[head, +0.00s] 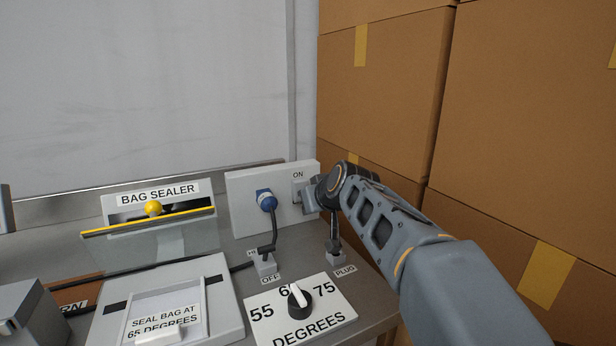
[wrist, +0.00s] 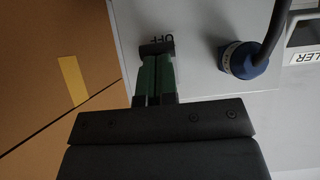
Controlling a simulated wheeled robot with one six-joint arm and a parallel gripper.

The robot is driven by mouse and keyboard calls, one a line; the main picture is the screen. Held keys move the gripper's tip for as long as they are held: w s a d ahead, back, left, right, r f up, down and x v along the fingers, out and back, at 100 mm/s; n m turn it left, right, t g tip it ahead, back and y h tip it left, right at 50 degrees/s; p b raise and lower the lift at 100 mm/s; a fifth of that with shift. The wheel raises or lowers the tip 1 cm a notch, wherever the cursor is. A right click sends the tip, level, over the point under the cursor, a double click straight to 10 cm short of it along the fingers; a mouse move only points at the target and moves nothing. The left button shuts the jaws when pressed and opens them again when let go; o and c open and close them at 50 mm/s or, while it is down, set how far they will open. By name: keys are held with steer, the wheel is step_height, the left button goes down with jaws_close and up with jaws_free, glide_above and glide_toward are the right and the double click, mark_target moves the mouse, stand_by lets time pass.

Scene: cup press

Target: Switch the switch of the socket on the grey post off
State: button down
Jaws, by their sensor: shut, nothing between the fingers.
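The socket panel (head: 240,205) is a pale upright board at the back of the bench. A blue plug (head: 266,200) with a dark cable sits in it; the plug also shows in the wrist view (wrist: 243,58). An ON label (head: 298,174) is near the panel's upper right. In the wrist view an OFF label (wrist: 161,38) shows just beyond my fingertips. My gripper (head: 308,197) is shut and empty, its fingertips (wrist: 156,48) close to the panel beside the plug. The switch itself is mostly hidden by my gripper, so its position and any contact cannot be told.
Cardboard boxes (head: 385,85) are stacked close on the right. The bag sealer (head: 150,225) stands left of the panel. In front are a dial (head: 299,298), a small block with a lever (head: 265,264) and another marked PLUG (head: 336,257).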

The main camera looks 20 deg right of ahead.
steer(key=w+r+p+v, duration=0.1)
steer(key=p+v, duration=0.2)
steer(key=v, duration=1)
steer(key=shift+r, duration=0.2)
steer(key=shift+a, duration=0.1)
